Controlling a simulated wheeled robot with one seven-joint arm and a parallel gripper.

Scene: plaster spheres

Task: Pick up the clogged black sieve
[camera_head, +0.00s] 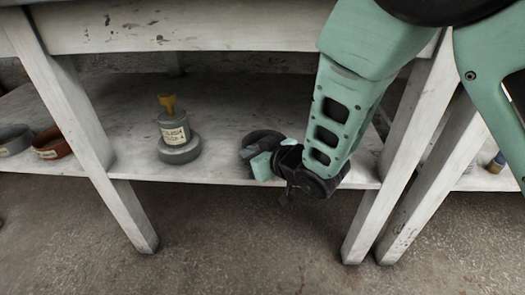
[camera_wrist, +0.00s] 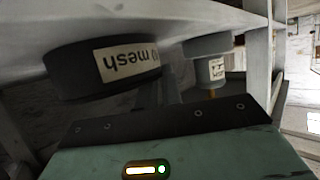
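A round black sieve (camera_head: 255,138) lies on the lower shelf near its front edge, partly hidden behind my gripper. In the wrist view, which looks upside down, the sieve (camera_wrist: 75,72) is large and close at upper left, with a pale label reading "mesh" on its side. Whether its mesh is clogged does not show. My gripper (camera_head: 264,156) is right by the sieve in the head view. In the wrist view, dark finger parts (camera_wrist: 170,92) show beside the sieve's labelled end. I cannot tell their opening or whether they touch it.
A labelled grey container with a yellow top (camera_head: 173,128) stands on a grey round base on the shelf (camera_head: 225,172), left of the sieve. A red-brown bowl (camera_head: 52,146) and a grey bowl (camera_head: 14,141) are far left. White table legs (camera_head: 92,150) flank the shelf opening.

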